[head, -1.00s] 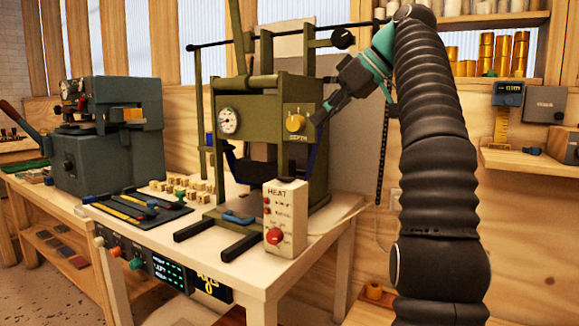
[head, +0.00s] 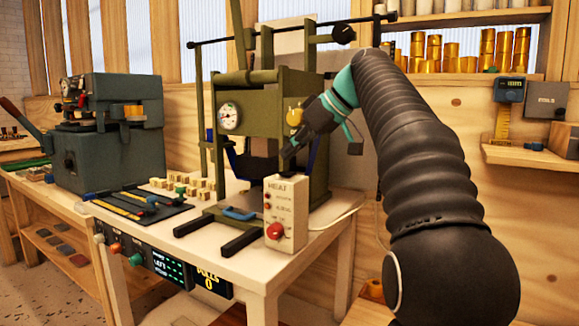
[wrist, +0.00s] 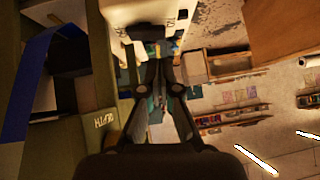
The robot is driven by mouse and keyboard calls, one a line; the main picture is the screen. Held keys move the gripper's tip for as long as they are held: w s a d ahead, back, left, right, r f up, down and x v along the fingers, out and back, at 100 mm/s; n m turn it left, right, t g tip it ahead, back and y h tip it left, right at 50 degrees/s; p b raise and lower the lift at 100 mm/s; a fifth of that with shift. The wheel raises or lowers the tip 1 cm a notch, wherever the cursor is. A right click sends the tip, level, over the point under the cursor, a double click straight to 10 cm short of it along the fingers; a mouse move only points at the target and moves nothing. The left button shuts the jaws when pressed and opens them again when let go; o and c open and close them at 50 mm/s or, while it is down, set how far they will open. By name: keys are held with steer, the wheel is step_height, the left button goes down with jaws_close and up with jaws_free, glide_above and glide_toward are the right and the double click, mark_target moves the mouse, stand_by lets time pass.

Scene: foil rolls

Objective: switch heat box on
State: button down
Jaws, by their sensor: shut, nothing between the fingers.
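The heat box (head: 285,213) is a small cream box marked HEAT, upright on the front right of the white table. Its front has small red parts and a red knob (head: 275,231) low down. My gripper (head: 287,168) points down, its tips at or just above the top of the box, near the back edge. I cannot tell if they touch it. It is shut and empty. In the wrist view the fingers (wrist: 160,68) meet close to the cream box (wrist: 150,18), which fills the top middle.
The green press (head: 262,120) with a gauge and yellow knob stands directly behind and left of the box. A cable runs right from the box. A grey-blue machine (head: 110,150) and a dark tool mat (head: 135,205) are further left. Shelves with gold rolls hang on the right.

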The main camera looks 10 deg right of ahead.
mark_target(282, 172)
steer(key=shift+s+a+f+b, duration=0.15)
steer(key=shift+f+b, duration=0.15)
steer(key=shift+f, duration=0.9)
steer(key=shift+s+f+h+b, duration=0.1)
steer(key=shift+f+h+b, duration=0.25)
steer(key=shift+b, duration=0.35)
steer(key=shift+r, duration=0.1)
steer(key=shift+p, duration=0.35)
